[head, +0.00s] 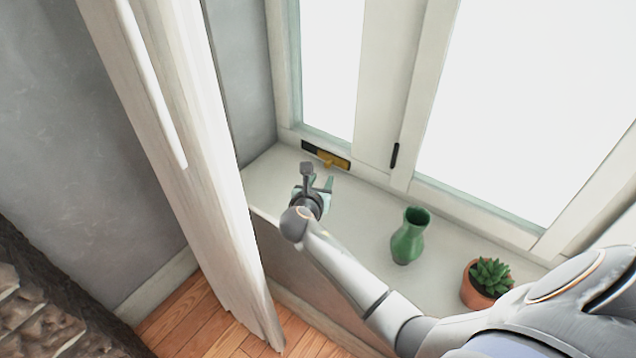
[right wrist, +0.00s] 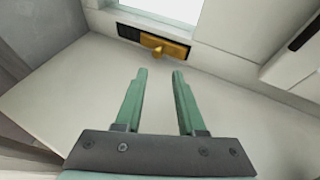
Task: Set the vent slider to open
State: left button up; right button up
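The vent slider (head: 334,160) is a yellow-brown plate with a small knob, set in a dark slot low on the window frame above the sill. Dark slot shows to the left of the plate. It also shows at the top of the right wrist view (right wrist: 164,46), with the knob sticking out toward the camera. My right gripper (head: 321,183) is over the sill in front of the vent, apart from it. In the right wrist view its two green fingers (right wrist: 158,72) are spread with nothing between them. My left gripper is not in view.
A green vase (head: 409,238) and a potted succulent (head: 487,283) stand on the white sill (head: 365,215) to the right. A pale curtain (head: 190,150) hangs at the left. A dark window handle (head: 394,155) is right of the vent. The sill before the vent is clear.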

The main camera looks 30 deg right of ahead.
jog(key=shift+v, duration=1.8)
